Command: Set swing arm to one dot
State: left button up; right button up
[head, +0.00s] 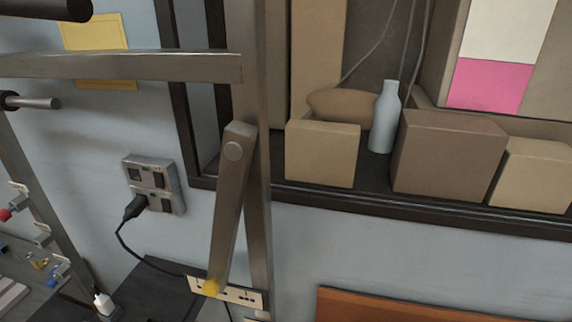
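The swing arm (230,205) is a flat grey-brown bar hung from a round pivot near its top on the upright post of the metal frame (255,110). It slants down and slightly left, and ends in a yellow knob (211,287). The knob lies over the left part of a pale plate (256,299) with small dark dot marks. The marks are too small to count surely, and the knob hides part of the plate. Neither my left gripper nor my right gripper is in view.
A frame crossbar (120,67) runs left from the post. Behind are a wall socket (153,182) with a plugged cable and a shelf (330,197) with cardboard boxes (447,155) and a pale bottle (385,118). An orange-brown panel (430,306) is at lower right.

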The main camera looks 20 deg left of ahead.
aim_at(238, 138)
jog(key=u, duration=0.95)
